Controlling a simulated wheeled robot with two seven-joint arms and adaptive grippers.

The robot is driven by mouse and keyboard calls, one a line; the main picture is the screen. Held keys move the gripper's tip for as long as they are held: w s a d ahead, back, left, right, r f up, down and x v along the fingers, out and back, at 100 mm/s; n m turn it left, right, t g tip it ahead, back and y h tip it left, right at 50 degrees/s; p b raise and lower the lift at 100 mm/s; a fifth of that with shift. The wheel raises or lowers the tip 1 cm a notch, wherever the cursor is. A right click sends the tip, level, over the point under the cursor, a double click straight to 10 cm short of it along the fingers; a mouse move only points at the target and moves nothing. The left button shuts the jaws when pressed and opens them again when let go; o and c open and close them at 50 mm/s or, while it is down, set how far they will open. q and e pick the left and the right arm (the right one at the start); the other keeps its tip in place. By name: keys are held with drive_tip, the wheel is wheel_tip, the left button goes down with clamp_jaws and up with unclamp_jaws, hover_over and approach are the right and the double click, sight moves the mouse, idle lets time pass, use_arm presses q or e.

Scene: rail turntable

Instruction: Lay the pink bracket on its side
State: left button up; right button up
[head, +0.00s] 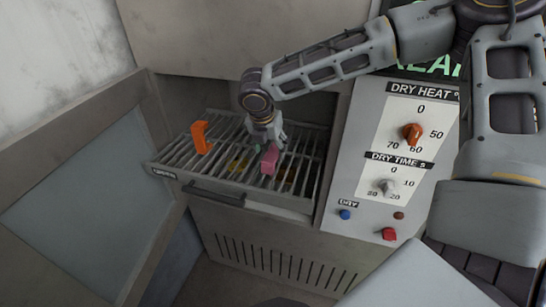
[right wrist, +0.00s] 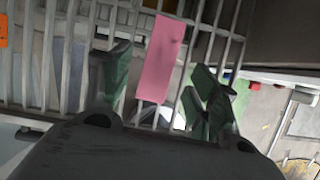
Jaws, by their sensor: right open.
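The pink bracket (head: 269,159) is on the slatted rack (head: 225,171) of the pulled-out drawer, right of its middle. In the right wrist view the pink bracket (right wrist: 160,62) shows as a long flat pink face across the bars; I cannot tell how it stands. My right gripper (head: 267,137) is just above and behind it in the head view. In the right wrist view its dark green fingers (right wrist: 160,72) are open, one on each side of the bracket, with gaps visible. My left gripper is not in view.
An orange bracket (head: 201,138) stands on the rack to the left. The drawer handle (head: 214,194) is at the front. A control panel (head: 372,200) with knobs and buttons is at the right. An open door (head: 75,205) is at the left.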

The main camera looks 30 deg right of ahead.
sight(273, 153)
drive_tip(key=shift+d+f, duration=0.1)
drive_tip(key=shift+f, duration=0.15)
drive_tip(key=shift+p+x, duration=0.45)
drive_tip(key=shift+x, duration=2.05)
drive_tip(key=shift+w+r, duration=0.1)
drive_tip(key=shift+w, duration=0.05)
drive_tip(key=c, duration=1.3)
